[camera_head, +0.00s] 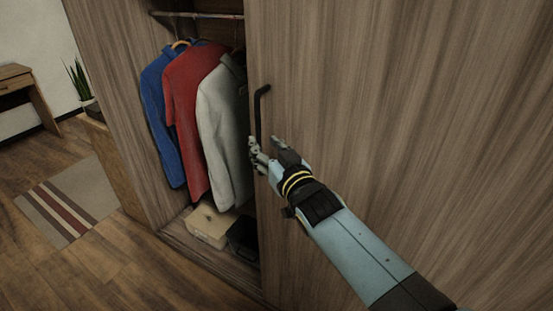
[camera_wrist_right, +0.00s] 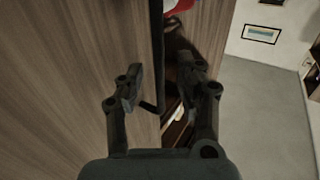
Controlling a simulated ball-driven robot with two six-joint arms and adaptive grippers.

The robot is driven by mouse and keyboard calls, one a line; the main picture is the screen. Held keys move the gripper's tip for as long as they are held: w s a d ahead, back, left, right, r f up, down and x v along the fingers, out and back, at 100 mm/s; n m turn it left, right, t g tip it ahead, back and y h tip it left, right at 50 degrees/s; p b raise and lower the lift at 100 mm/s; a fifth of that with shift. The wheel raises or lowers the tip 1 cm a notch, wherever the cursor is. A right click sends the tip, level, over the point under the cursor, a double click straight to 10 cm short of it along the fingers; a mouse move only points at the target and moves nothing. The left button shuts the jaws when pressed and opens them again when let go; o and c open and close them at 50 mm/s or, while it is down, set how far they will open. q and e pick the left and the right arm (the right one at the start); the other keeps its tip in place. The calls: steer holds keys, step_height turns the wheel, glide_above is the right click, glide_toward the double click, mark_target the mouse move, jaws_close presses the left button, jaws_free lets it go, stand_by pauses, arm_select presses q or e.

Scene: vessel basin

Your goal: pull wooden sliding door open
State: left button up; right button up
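The wooden sliding door (camera_head: 400,80) fills the right of the head view, and its brown grain also shows in the right wrist view (camera_wrist_right: 60,70). Its dark bar handle (camera_head: 259,110) is upright near the door's left edge. My right gripper (camera_head: 265,147) is at the handle's lower part and covers its lower end. In the right wrist view the two fingers (camera_wrist_right: 167,68) are spread apart, with the dark handle (camera_wrist_right: 157,55) between them, nearer the left finger. Neither finger is visibly closed on it. The wardrobe stands partly open left of the door. My left gripper is not in view.
Blue, red and grey garments (camera_head: 220,125) hang in the opening. A light box (camera_head: 208,225) and a dark box (camera_head: 243,238) sit on the wardrobe floor. A striped rug (camera_head: 70,205), plant (camera_head: 78,80) and wooden desk (camera_head: 25,88) are at left.

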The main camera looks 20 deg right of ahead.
steer(key=s, duration=0.7)
steer(key=shift+d, duration=0.2)
